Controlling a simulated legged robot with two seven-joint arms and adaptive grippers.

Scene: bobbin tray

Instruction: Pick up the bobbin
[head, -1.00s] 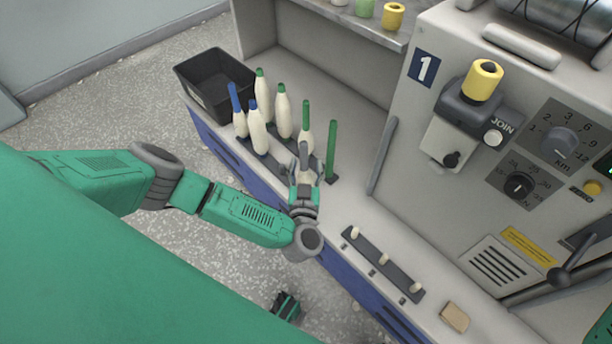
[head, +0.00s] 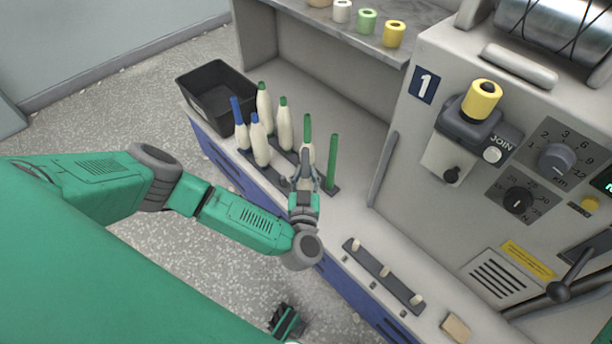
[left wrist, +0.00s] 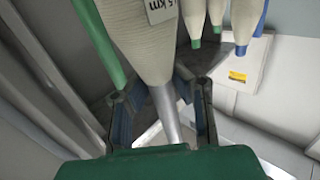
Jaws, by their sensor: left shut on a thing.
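The wrist view shows the gripper's fingers (left wrist: 163,100) on either side of that lower end. The bobbin's foot is hidden by the gripper.
Cream bobbins with green (head: 285,122) and blue tops (head: 260,145) stand to the left. A bare green rod (head: 332,160) is close on the right. A black bin (head: 215,95) is behind left; a peg strip (head: 385,275) lies nearer. The machine wall bounds the right.

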